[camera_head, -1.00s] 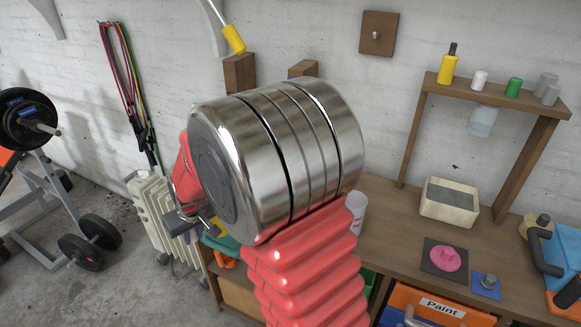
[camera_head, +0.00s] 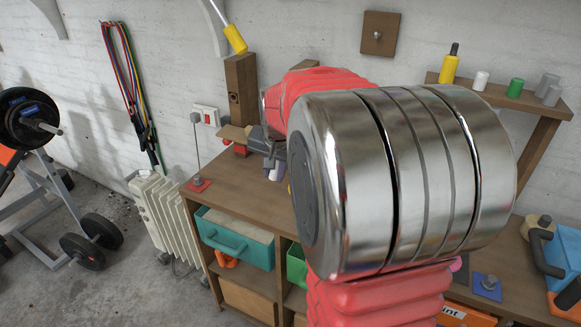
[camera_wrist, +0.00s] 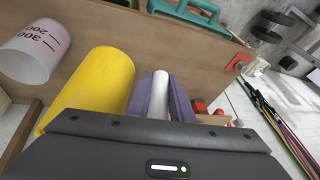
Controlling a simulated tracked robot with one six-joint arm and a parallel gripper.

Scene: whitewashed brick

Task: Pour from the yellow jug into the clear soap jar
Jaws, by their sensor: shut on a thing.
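The yellow jug (camera_wrist: 100,85) is a large yellow cylinder in the wrist view, close beside my fingers. A white upright bar, which looks like its handle, is between my purple fingers. My gripper (camera_wrist: 161,97) is shut on this bar. In the head view my gripper (camera_head: 274,164) is over the left part of the bench; my arm hides the jug there. A translucent container (camera_wrist: 37,52) with 200 and 300 marks stands left of the jug in the wrist view. I cannot tell whether it is the clear soap jar; no other likely jar shows.
The wooden bench (camera_head: 225,195) runs along the wall, with a teal bin (camera_head: 235,240) below its top. A wooden post (camera_head: 241,90) rises behind. The shelf (camera_head: 500,95) at right holds several small bottles.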

